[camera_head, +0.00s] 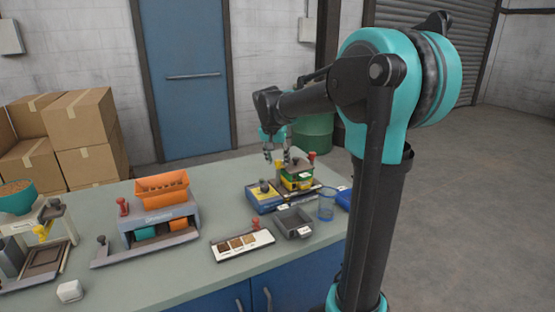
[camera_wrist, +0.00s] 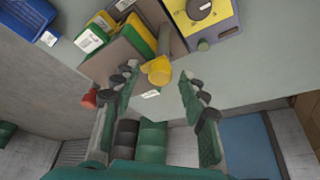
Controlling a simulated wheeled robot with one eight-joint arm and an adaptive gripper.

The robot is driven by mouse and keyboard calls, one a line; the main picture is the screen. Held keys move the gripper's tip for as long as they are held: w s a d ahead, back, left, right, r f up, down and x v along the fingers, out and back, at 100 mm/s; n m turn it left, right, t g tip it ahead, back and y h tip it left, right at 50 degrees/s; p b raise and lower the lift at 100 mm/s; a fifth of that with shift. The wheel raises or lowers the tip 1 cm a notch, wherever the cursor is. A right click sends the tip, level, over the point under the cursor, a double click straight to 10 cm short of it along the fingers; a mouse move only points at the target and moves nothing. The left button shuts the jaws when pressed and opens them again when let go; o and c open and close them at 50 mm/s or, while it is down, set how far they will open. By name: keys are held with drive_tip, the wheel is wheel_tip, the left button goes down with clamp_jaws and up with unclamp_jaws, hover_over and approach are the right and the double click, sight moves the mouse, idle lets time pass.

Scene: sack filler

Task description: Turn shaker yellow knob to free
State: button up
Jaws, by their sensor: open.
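The shaker's yellow knob (camera_wrist: 157,69) shows in the wrist view at the edge of a grey-brown plate. My gripper (camera_wrist: 161,84) is open, with one finger on each side of the knob in the picture and gaps between. I cannot tell how deep the fingertips reach. In the head view my gripper (camera_head: 277,158) hangs over the left side of the shaker (camera_head: 300,168), which holds a yellow-and-green pack (camera_head: 297,182). The pack also shows in the wrist view (camera_wrist: 138,36). The knob's setting marks are not readable.
A red knob (camera_wrist: 90,97) stands beside the left finger in the wrist view. A yellow-and-blue box (camera_head: 265,197) with a dial is close to the shaker.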

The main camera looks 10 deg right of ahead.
drive_tip(key=shift+c, duration=0.2)
clamp_jaws()
drive_tip(key=shift+n, duration=0.4)
drive_tip(key=n, duration=0.2)
drive_tip(key=n+y, duration=0.1)
drive_tip(key=shift+d+n+t+y, duration=0.15)
drive_tip(key=shift+n+t+y, duration=0.15)
drive_tip(key=shift+n, duration=0.1)
drive_tip(key=n+y, duration=0.1)
drive_tip(key=n, duration=0.3)
drive_tip(key=shift+d+y, duration=0.15)
drive_tip(key=shift+y, duration=0.25)
drive_tip(key=n, duration=0.2)
drive_tip(key=n+g+y, duration=0.1)
drive_tip(key=n, duration=0.2)
drive_tip(key=shift+w+y, duration=0.1)
drive_tip(key=shift+y, duration=0.2)
drive_tip(key=n+g+y, duration=0.1)
drive_tip(key=n, duration=0.3)
drive_tip(key=shift+d, duration=0.1)
drive_tip(key=shift+n+g, duration=0.3)
